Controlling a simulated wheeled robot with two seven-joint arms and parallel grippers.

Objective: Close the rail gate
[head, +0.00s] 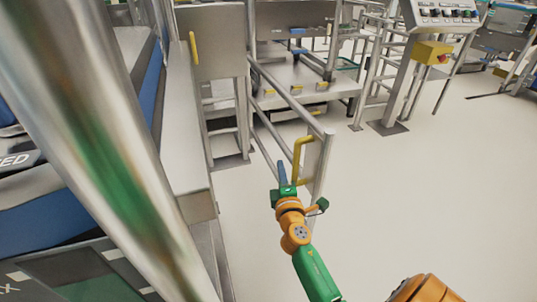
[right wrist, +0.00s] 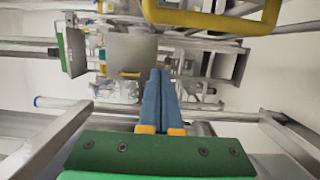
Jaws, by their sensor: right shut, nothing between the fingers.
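The rail gate (head: 291,104) is a set of grey metal rails that stands swung out into the aisle, running from the machine frame toward me. Its yellow handle (head: 297,160) is on the upright plate at the gate's near end. My right gripper (head: 282,164) is shut and empty, its blue fingers together, just left of the handle in the head view. In the right wrist view the handle (right wrist: 212,20) crosses the top, above the closed fingers (right wrist: 158,82). I cannot tell whether the fingers touch the gate. My left gripper is not in view.
A grey panel with a yellow handle (head: 194,48) stands left of the gate. A conveyor with a blue side (head: 60,205) and a blurred metal post fill the left. A control console (head: 440,15) stands at the back right. The floor right of the gate is clear.

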